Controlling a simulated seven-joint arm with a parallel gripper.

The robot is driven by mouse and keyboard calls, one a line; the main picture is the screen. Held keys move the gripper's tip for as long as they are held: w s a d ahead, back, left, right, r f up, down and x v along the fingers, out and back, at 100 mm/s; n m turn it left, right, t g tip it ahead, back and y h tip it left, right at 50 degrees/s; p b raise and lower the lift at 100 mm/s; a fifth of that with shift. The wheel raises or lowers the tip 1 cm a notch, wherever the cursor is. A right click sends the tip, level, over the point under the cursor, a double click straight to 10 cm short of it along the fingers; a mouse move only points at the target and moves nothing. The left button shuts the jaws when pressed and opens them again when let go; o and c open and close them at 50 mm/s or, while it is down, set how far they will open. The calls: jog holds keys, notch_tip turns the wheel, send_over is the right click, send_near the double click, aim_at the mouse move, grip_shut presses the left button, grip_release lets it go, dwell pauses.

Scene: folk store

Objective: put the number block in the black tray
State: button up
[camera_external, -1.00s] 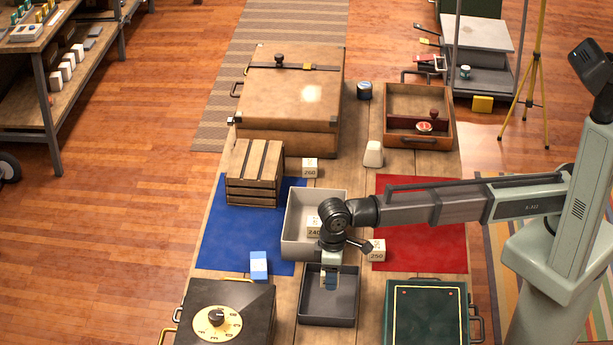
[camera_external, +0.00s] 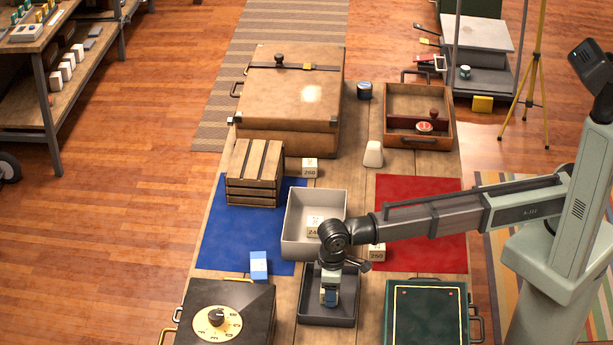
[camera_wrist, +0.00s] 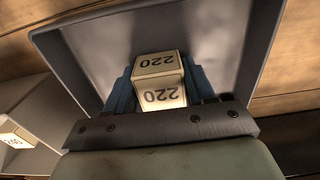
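A cream number block marked 220 (camera_wrist: 160,88) sits between the blue fingers of my gripper (camera_wrist: 160,92), which press against both its sides. In the external view my gripper (camera_external: 329,296) points down inside the black tray (camera_external: 346,312), near its middle. The block there is mostly hidden by the fingers. The dark tray walls (camera_wrist: 235,40) surround the block in the wrist view. I cannot tell whether the block touches the tray floor.
A grey tray (camera_external: 292,240) with another number block (camera_external: 314,226) stands just behind the black tray. More blocks stand right (camera_external: 377,255) and farther back (camera_external: 309,167). A black dial box (camera_external: 250,300) and green case (camera_external: 428,310) flank the black tray.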

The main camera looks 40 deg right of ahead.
jog(key=o, duration=0.4)
jog(key=shift+o, duration=0.2)
notch_tip(320, 180, up, 12)
jog(key=shift+r, duration=0.15)
dwell(0.4)
